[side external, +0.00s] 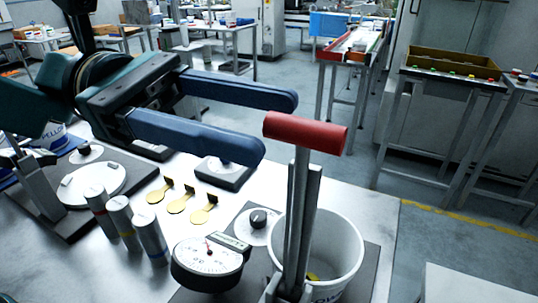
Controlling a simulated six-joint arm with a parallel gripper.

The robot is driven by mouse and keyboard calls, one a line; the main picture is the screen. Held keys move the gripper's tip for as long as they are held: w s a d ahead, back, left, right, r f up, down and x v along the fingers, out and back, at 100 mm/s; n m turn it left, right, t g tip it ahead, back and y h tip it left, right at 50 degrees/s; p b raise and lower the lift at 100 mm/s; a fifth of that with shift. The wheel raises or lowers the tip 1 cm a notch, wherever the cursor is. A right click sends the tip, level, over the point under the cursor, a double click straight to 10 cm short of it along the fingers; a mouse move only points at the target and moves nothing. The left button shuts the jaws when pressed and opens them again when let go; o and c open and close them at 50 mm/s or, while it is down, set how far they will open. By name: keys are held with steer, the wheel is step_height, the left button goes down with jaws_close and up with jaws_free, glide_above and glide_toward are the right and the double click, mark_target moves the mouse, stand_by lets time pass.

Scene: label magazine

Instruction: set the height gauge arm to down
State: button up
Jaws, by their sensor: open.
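A red cylindrical grip (305,133) sits crosswise on top of an upright grey lever (300,215), which looks like the height gauge arm. It stands up between two grey posts, and its foot is near the bottom edge of the picture. A round white dial (208,262) with a red needle is left of its foot. My gripper (274,126) has two long blue fingers, spread apart with nothing between them. Their tips point right, beside the left end of the red grip. I cannot tell the exact depth between them.
A white bucket (345,245) stands right behind the lever. The bench (385,215) ends just right of the bucket.

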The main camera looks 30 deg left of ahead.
steer(key=shift+d, duration=1.95)
jaws_close()
